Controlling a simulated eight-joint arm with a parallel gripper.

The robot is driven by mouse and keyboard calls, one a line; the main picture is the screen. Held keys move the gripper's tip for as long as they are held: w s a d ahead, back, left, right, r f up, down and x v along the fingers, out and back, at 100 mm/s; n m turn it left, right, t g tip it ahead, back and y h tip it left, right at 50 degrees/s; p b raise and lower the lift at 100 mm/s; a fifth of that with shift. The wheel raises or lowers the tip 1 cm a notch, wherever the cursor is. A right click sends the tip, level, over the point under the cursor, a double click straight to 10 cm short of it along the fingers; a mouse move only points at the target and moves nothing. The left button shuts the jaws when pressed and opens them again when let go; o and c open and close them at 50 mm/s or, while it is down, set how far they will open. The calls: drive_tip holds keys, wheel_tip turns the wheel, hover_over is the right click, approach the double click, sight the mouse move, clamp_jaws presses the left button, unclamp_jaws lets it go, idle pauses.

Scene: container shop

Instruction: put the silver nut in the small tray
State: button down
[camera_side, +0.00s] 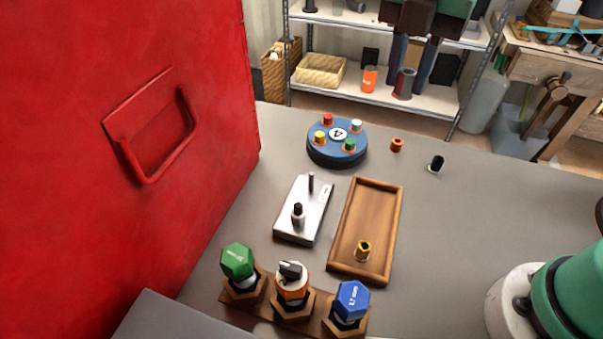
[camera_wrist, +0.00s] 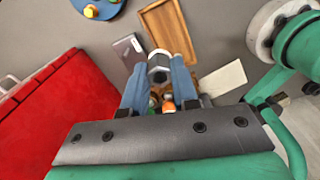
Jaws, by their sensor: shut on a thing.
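My gripper (camera_side: 407,68) hangs at the top of the side view, in front of the shelves and well away from the wooden tray. In the wrist view my gripper (camera_wrist: 160,66) has its two blue fingers closed on the silver nut (camera_wrist: 160,76), a grey hexagonal piece with a pale top. I cannot make the nut out clearly in the side view. The small tray (camera_side: 372,207) is a shallow wooden rectangle on the grey bench; a brass-yellow nut (camera_side: 363,252) stands in its near end. The tray also shows beyond the fingers in the wrist view (camera_wrist: 153,19).
A silver block with two pegs (camera_side: 312,222) sits left of the tray. A wooden rack (camera_side: 268,308) with green, orange and blue caps is in front. A blue round holder (camera_side: 337,150), an orange nut (camera_side: 397,145) and a black piece (camera_side: 436,164) lie behind. A red cabinet (camera_side: 110,220) walls the left.

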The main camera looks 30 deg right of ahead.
sight(374, 200)
drive_tip(key=f, duration=1.9)
drive_tip(key=shift+s+d+f, duration=0.1)
drive_tip(key=shift+d+f, duration=0.1)
drive_tip(key=shift+f, duration=0.1)
drive_tip(key=c, duration=0.7)
unclamp_jaws()
drive_tip(key=shift+f, duration=0.1)
drive_tip(key=shift+o, duration=0.2)
